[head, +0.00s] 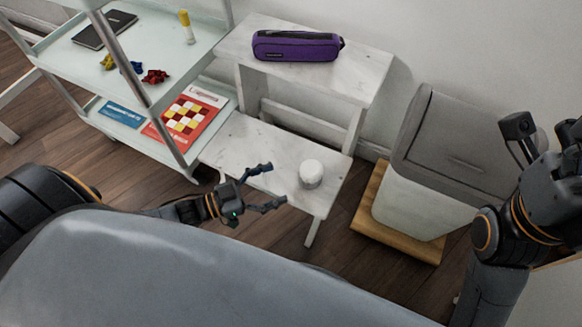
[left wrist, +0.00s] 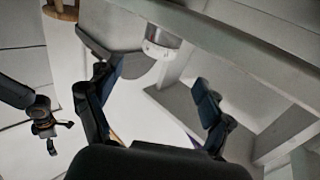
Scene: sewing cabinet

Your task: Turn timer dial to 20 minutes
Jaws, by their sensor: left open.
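The timer (head: 311,173) is a small white round body on the lower step of the white wooden stand.
A purple case (head: 297,46) lies on the upper step of the stand (head: 367,62). A shelf cart (head: 190,64) with notebook, yarn and books stands at left. A grey-lidded bin (head: 455,135) on a wooden base stands right. A grey surface (head: 190,260) fills the foreground.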

